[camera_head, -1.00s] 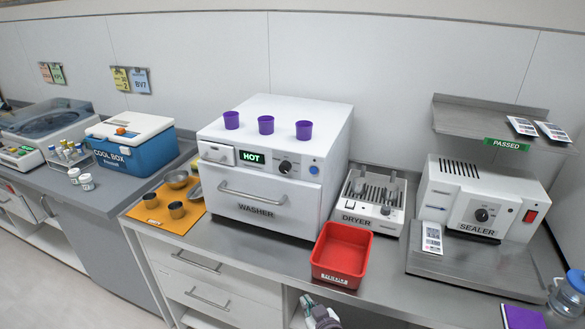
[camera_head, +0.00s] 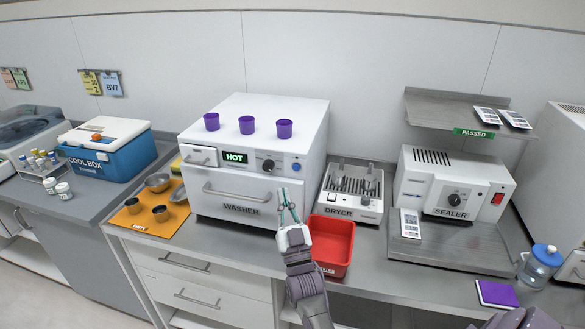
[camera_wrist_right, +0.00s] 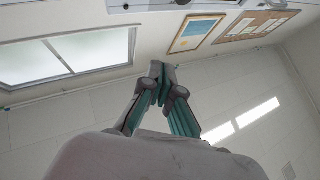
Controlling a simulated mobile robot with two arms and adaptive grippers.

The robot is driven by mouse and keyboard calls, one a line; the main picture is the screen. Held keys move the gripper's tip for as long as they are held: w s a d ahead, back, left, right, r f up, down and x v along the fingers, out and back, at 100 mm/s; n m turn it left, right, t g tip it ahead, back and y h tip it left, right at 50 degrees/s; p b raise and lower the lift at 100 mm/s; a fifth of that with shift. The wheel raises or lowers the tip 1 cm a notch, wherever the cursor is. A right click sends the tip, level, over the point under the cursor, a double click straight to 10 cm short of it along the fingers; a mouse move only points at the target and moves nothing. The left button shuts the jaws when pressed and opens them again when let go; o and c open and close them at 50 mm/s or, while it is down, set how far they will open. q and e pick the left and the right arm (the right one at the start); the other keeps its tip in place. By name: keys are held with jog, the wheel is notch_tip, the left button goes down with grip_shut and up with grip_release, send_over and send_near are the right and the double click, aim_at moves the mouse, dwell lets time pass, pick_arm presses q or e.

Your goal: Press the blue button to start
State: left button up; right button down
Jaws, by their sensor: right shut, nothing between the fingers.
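The white washer (camera_head: 205,170) stands on the counter with a green HOT display (camera_head: 235,158) and a dark knob (camera_head: 268,165). The round blue button (camera_head: 297,167) is at the right of its front panel, in plain view. My right gripper (camera_head: 286,197) is in front of the washer's right side, below the button and apart from it in the picture. Its fingers point up and are shut with nothing between them. The right wrist view shows the same fingers (camera_wrist_right: 160,78) meeting at their tips, against walls and a window. My left gripper is not in view.
Purple cups (camera_head: 248,125) stand on the washer. The red bin (camera_head: 333,240) is right beside my right gripper, with the dryer (camera_head: 350,190) behind it. The sealer (camera_head: 450,185) is further right. An orange mat (camera_head: 138,222) with metal bowls and cups lies at the left.

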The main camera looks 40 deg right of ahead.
aim_at(296, 167)
jog(key=w+d+b, duration=0.1)
jog(key=w+d, duration=0.1)
jog(key=w+d+b, duration=0.2)
jog(key=d, duration=0.1)
jog(key=shift+w+d+f, duration=0.15)
jog(key=shift+w+f, duration=0.05)
jog(key=shift+w, duration=0.05)
jog(key=shift+w+d+r+b, duration=0.15)
jog(key=shift+w+d+b, duration=0.3)
jog(key=shift+w+d, duration=0.25)
jog(key=shift+d, duration=0.15)
dwell(1.1)
jog(key=shift+w+d+b, duration=0.2)
jog(key=shift+w+b, duration=0.05)
jog(key=shift+b, duration=0.05)
jog(key=shift+w+d+b, duration=0.25)
jog(key=shift+d+b, duration=0.05)
dwell(0.6)
dwell(0.4)
jog(key=shift+s+a+p, duration=0.45)
jog(key=shift+s+a, duration=0.15)
jog(key=shift+a, duration=0.05)
